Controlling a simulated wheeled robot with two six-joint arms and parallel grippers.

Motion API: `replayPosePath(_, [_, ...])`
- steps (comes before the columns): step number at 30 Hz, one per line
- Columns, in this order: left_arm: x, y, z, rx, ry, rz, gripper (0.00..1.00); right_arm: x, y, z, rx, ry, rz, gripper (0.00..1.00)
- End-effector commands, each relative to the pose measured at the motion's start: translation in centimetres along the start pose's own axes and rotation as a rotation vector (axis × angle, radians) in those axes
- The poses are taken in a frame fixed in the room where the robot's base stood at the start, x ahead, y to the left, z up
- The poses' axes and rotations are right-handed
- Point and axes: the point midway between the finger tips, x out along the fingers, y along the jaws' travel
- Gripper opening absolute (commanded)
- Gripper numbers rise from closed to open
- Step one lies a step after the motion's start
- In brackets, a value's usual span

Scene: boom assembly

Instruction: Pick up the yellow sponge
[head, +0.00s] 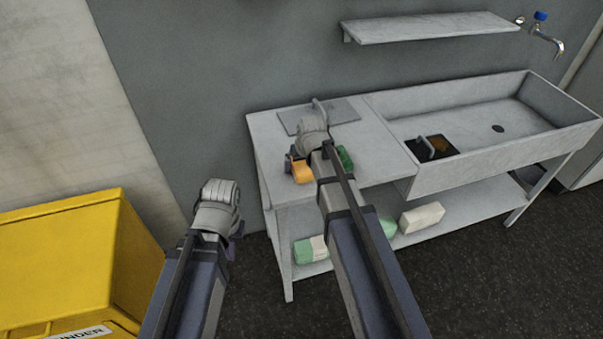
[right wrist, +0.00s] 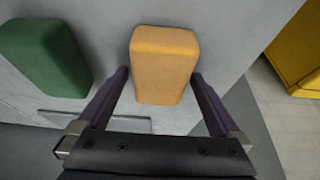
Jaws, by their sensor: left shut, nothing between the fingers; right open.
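The yellow sponge (head: 303,173), orange-yellow in colour, sits on the grey counter near its left front part. In the right wrist view the sponge (right wrist: 164,62) lies between the fingertips of my right gripper (right wrist: 160,78), which is open. A gap shows on each side of the sponge. In the head view my right arm hides most of that gripper. My left gripper (head: 235,243) is off the counter's left side, apart from everything, shut and empty; its fingers are mostly hidden behind the wrist.
A green sponge (right wrist: 45,58) lies beside the yellow one, also partly visible in the head view (head: 345,158). A flat grey board (head: 340,110) lies behind. The sink (head: 480,120) holds a dark, handled item (head: 432,148).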

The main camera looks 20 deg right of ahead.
Motion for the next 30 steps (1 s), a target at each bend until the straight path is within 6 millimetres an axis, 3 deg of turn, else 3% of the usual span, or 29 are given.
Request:
replayPosePath(28, [0.36, 0.03, -0.02, 0.000, 0.000, 0.000, 0.00, 0.32, 0.00, 0.17, 0.000, 0.000, 0.000, 1.00])
replayPosePath(30, [0.36, 0.04, -0.02, 0.000, 0.000, 0.000, 0.00, 0.32, 0.00, 0.17, 0.000, 0.000, 0.000, 0.94])
